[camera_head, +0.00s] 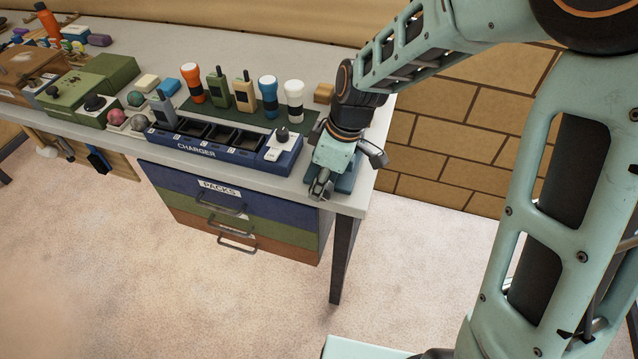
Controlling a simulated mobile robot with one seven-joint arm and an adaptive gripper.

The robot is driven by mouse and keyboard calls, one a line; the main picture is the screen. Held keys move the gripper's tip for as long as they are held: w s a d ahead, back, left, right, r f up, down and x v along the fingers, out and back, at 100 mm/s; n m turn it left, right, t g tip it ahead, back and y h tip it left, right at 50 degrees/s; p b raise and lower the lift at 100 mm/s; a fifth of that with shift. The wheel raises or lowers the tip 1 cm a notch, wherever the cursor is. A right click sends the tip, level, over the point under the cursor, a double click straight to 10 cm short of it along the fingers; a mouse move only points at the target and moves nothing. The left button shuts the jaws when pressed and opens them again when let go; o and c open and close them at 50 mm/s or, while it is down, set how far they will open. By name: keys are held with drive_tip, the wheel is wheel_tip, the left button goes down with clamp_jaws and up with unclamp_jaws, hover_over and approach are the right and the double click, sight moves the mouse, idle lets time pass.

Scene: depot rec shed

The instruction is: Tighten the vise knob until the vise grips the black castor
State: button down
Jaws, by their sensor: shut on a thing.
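A blue vise (347,180) sits at the front right corner of the workbench, mostly covered by my gripper. My gripper (334,160) is over the vise, pointing down, and is shut on the vise knob. The knob itself is hidden behind my gripper, so its turn does not show. The black castor and the vise jaws cannot be made out, so I cannot tell whether the jaws touch the castor.
A blue charger (215,146) with empty slots stands left of my gripper. Behind it are several torches and radios on a green mat (227,115). A small tan block (324,93) lies near my arm. Drawers (225,213) are below the bench (140,138); open floor lies in front.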

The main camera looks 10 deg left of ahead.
drive_tip(key=shift+y+b, duration=0.3)
drive_tip(key=shift+y, duration=0.3)
drive_tip(key=c, duration=1.7)
unclamp_jaws()
drive_tip(key=shift+d, duration=0.1)
drive_tip(key=shift+o, duration=0.2)
drive_tip(key=v, duration=1.2)
